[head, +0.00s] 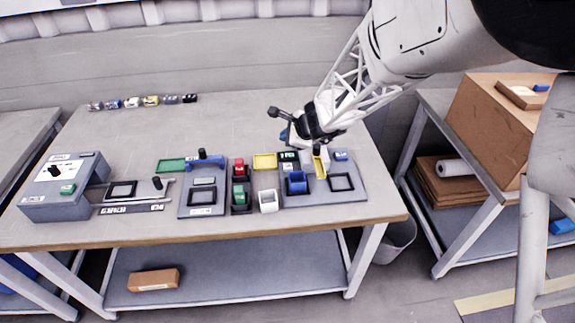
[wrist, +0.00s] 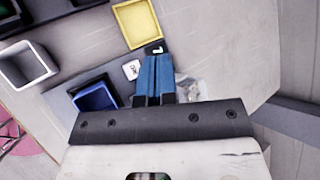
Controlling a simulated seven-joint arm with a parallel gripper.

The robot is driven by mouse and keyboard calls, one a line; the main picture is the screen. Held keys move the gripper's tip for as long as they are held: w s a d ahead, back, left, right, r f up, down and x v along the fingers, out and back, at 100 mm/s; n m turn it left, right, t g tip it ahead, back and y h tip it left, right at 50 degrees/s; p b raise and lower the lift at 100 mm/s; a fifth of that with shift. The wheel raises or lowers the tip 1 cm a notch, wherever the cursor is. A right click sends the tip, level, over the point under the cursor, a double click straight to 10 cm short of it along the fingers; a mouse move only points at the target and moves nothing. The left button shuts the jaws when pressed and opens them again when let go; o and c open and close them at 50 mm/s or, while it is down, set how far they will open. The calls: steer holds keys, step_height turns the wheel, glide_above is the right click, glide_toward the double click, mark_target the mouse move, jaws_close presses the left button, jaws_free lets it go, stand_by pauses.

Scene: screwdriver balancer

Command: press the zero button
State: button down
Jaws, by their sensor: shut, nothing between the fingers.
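A small white tile with dark lettering (wrist: 131,69), which looks like the zero button, sits just left of my fingers in the wrist view. The lettering is too small to read surely. A small dark display with a green mark (wrist: 155,48) lies just beyond my fingertips; it also shows in the head view (head: 289,156). My gripper (wrist: 156,60) is shut and empty, its two blue fingers side by side, pointing at the display's near edge. Whether the fingertips touch anything I cannot tell. In the head view my gripper's black body hangs over the right-hand grey station, and its fingertips are hard to make out.
A blue bin (wrist: 95,97) stands close left of my fingers, with a white bin (wrist: 25,63) farther left. A yellow tray (wrist: 137,22) lies beyond the display. The table's back middle (head: 220,125) is clear.

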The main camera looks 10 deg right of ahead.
mark_target(287, 168)
steer(key=shift+f, duration=0.2)
steer(key=shift+f, duration=4.15)
steer(key=shift+f, duration=0.45)
steer(key=shift+s+f, duration=0.25)
steer(key=shift+f, duration=0.8)
steer(key=shift+r, duration=0.2)
stand_by(0.5)
steer(key=shift+w+r, duration=0.1)
steer(key=shift+r, duration=0.4)
steer(key=shift+w+r, duration=0.1)
steer(key=shift+r, duration=2.75)
